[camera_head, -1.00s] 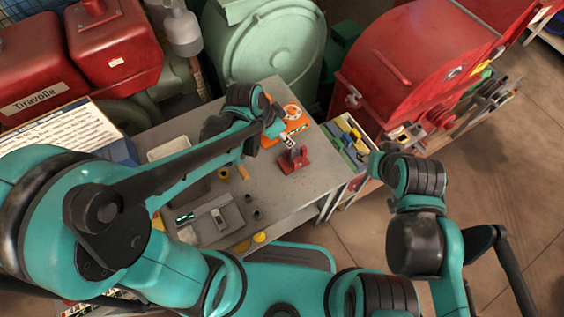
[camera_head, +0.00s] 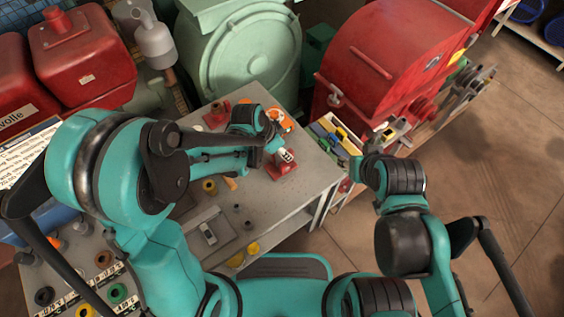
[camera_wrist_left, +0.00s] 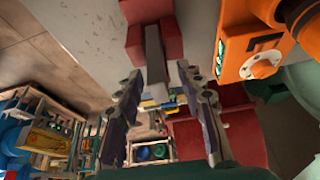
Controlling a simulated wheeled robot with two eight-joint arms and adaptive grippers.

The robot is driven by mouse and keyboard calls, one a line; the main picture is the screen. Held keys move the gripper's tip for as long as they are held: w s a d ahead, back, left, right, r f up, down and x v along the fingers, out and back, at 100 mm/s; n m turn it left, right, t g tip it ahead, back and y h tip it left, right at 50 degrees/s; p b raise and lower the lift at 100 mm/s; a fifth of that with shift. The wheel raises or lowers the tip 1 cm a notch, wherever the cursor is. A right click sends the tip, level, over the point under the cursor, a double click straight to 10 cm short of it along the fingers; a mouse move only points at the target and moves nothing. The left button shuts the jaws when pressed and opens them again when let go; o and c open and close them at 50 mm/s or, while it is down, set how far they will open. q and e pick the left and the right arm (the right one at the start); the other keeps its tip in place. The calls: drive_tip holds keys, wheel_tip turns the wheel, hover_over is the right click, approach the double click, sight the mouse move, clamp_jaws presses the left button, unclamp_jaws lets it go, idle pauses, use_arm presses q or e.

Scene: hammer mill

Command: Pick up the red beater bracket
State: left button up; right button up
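The red beater bracket (camera_head: 281,172) stands on the grey workbench near its right end. In the left wrist view the red bracket (camera_wrist_left: 170,32) is at the top centre, with a grey upright part between red sides. My left gripper (camera_head: 285,156) is right above and beside the bracket in the head view. In the left wrist view its two fingers (camera_wrist_left: 163,112) are spread with nothing gripped between them. The bracket lies beyond the fingers, and contact cannot be made out. My right gripper (camera_head: 366,166) is off the bench's right side; its fingers are too small to read.
An orange device with a white dial (camera_wrist_left: 262,58) stands close beside the bracket. A tray of coloured parts (camera_head: 335,137) is to the right. A second red part (camera_head: 215,115) lies further back left. The red mill (camera_head: 375,75) stands behind right. The bench front right is clear.

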use_arm(q)
drive_tip(key=shift+r, duration=0.1)
clamp_jaws()
